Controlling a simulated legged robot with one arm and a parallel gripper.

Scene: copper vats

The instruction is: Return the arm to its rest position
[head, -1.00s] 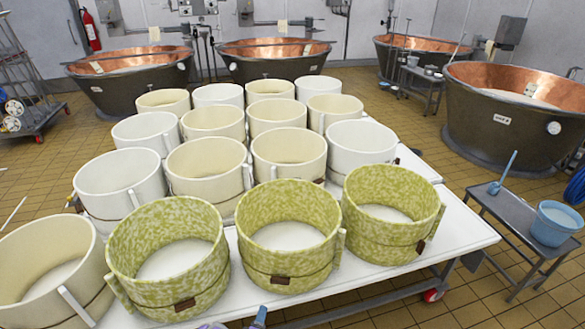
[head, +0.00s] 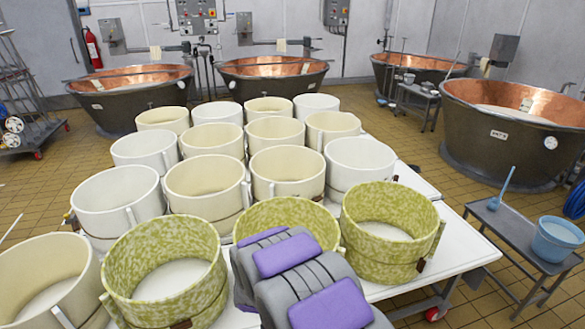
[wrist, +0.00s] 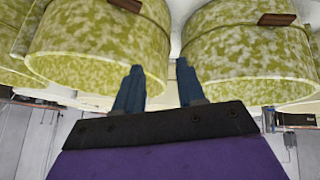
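My arm (head: 300,280), grey with purple panels, rises from the bottom of the head view and hides the front of the middle green mottled mould (head: 285,215). My gripper's fingertips cannot be made out in the head view. In the wrist view my gripper (wrist: 157,68) has its two dark blue fingers apart with nothing held between them. Behind the fingers, two green mottled moulds (wrist: 100,50) (wrist: 250,60) fill the upper part of the wrist view, which appears upside down.
Green moulds (head: 165,270) (head: 390,230) flank my arm on the white table (head: 460,245), with several white and cream moulds behind. A grey bench (head: 510,225) with a blue bucket (head: 556,242) stands at right. Copper vats (head: 515,135) stand behind. Tiled floor lies open at left.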

